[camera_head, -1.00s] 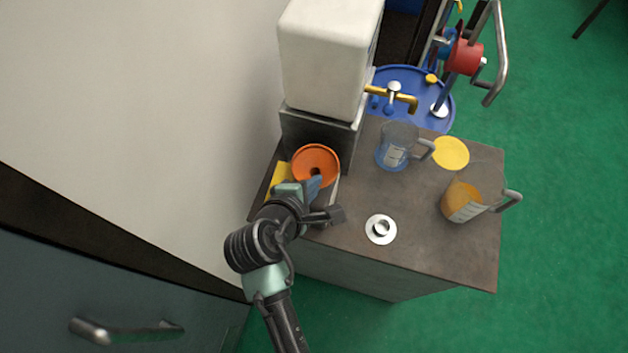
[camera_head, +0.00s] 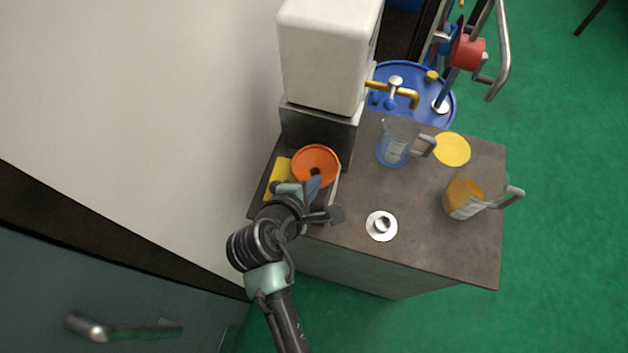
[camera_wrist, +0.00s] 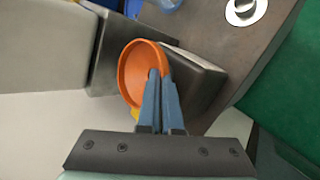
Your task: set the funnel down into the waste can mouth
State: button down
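The orange funnel (camera_head: 316,165) is at the left end of the bench, wide mouth up, with a dark hole at its bottom. It also shows in the wrist view (camera_wrist: 136,66). My gripper (camera_wrist: 161,78) has its two blue fingers close together at the funnel's near wall, one inside the rim and one outside, with the wall between them. In the head view my gripper (camera_head: 313,186) reaches the funnel from the front. What is under the funnel is hidden, and I cannot make out a waste can mouth for certain.
A white tank (camera_head: 325,55) on a dark stand is right behind the funnel. A yellow item (camera_head: 279,180) lies to its left. A clear jug (camera_head: 394,148), an amber jug (camera_head: 463,198), a yellow disc (camera_head: 452,150) and a white flanged piece (camera_head: 381,226) stand to the right.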

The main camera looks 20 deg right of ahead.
jog(key=c, duration=1)
grip_release()
